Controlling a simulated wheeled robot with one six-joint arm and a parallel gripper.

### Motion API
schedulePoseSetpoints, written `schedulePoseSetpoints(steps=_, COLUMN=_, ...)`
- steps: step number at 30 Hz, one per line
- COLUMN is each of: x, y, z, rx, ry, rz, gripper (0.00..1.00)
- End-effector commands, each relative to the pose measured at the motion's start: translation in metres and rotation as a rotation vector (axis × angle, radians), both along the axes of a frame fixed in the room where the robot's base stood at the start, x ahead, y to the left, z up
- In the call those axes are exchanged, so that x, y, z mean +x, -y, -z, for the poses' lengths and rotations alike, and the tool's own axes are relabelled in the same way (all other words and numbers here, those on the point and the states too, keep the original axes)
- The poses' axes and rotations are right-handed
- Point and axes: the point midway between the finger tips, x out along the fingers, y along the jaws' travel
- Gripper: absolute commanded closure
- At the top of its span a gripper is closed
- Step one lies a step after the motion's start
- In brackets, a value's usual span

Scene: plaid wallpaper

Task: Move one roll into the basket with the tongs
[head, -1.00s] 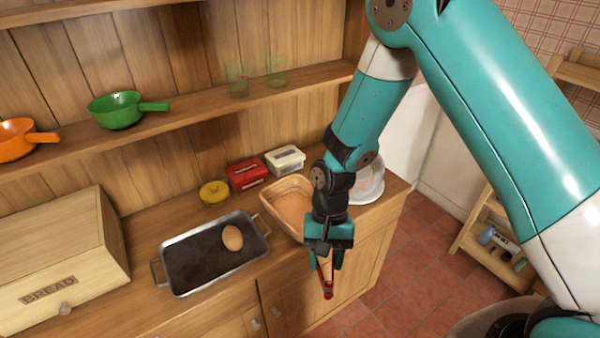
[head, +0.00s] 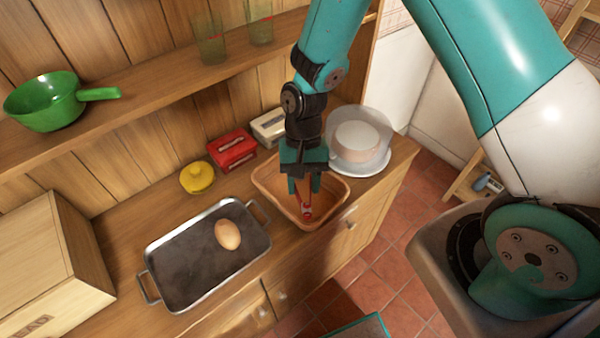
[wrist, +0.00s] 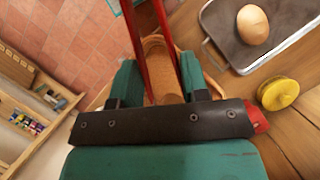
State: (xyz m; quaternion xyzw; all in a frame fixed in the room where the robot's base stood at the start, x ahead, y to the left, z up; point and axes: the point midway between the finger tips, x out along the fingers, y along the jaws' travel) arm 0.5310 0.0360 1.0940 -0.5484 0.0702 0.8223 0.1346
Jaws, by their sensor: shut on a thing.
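My gripper (head: 304,187) is shut on the red tongs (head: 307,210) and points down over the basket (head: 342,198). In the wrist view the two red arms of the tongs (wrist: 164,45) run forward between my fingers, with the tan basket (wrist: 155,48) behind them. Their far ends are out of that view, and I see no roll between the arms. The brown roll (head: 228,234) lies on the dark metal tray (head: 180,270), left of the basket. It also shows at the top right of the wrist view (wrist: 252,24).
A yellow lidded pot (head: 197,178), a red box (head: 232,150) and a white box (head: 268,127) stand behind the tray and basket. A clear-domed cake stand (head: 360,145) is right of the basket. A wooden bread box (head: 45,265) is at left; a shelf runs above.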

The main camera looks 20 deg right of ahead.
Motion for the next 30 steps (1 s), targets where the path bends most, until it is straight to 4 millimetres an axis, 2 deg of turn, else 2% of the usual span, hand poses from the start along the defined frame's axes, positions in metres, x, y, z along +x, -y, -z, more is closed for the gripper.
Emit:
schedulePoseSetpoints(steps=8, x=0.000, y=0.002, z=0.002, rx=-0.001, ry=0.001, rz=0.003, gripper=0.87)
schedulePoseSetpoints(steps=14, x=0.000, y=0.001, z=0.013, rx=0.001, ry=0.000, rz=0.001, gripper=0.87)
schedulePoseSetpoints(steps=30, x=0.000, y=0.000, z=0.076, rx=0.000, ry=-0.001, rz=-0.001, gripper=0.87)
